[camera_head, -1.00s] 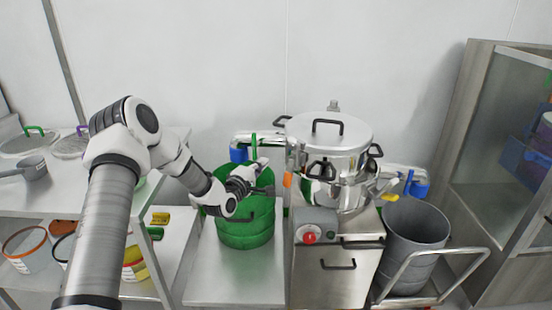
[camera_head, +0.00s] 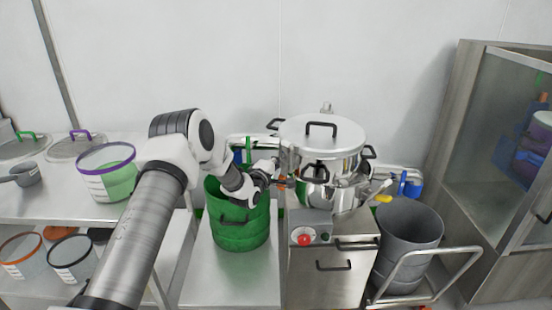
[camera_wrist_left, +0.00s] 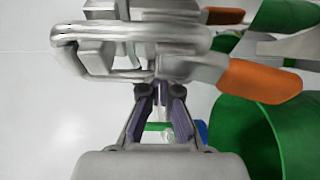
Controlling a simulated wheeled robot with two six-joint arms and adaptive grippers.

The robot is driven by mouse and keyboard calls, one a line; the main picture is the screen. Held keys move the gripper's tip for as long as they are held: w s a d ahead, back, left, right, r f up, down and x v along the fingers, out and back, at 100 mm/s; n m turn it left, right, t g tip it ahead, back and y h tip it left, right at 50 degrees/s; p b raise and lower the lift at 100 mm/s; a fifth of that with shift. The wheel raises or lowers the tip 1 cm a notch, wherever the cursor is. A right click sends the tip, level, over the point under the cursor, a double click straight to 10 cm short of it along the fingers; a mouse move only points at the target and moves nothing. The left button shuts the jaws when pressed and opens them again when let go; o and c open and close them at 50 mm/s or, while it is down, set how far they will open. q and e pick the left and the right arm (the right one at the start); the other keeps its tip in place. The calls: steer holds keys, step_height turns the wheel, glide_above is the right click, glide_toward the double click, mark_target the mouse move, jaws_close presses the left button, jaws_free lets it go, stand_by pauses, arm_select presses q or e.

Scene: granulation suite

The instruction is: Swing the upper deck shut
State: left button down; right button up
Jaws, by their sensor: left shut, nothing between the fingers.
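The upper deck (camera_head: 320,136) is a round steel vessel section with a black-handled lid, on top of the steel machine (camera_head: 330,268). Whether its rim lines up with the part below is hard to tell. My left gripper (camera_head: 276,172) is at the deck's left side, above the green drum (camera_head: 240,228). In the left wrist view, the purple-padded fingers (camera_wrist_left: 161,98) are shut and empty, close to a bent steel clamp part (camera_wrist_left: 130,42) with an orange handle (camera_wrist_left: 258,80); contact cannot be told. My right gripper is not in view.
A grey bin (camera_head: 408,236) on a tubular-framed cart stands right of the machine. A glass-fronted cabinet (camera_head: 505,170) is at far right. Shelving with a purple-rimmed bucket (camera_head: 106,172) is at left. A red button (camera_head: 305,240) is on the machine front.

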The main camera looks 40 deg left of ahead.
mark_target(309, 164)
arm_select(q)
steer(key=d+b, duration=0.1)
steer(key=d, duration=0.2)
steer(key=w+d+b, duration=0.1)
steer(key=d+b, duration=0.1)
steer(key=d, duration=0.1)
steer(key=d+b, duration=0.1)
steer(key=d, duration=0.2)
steer(key=shift+w+d+f, duration=0.1)
steer(key=shift+w+d, duration=0.15)
steer(key=shift+w, duration=0.1)
steer(key=shift+s, duration=0.1)
steer(key=shift+d, duration=0.1)
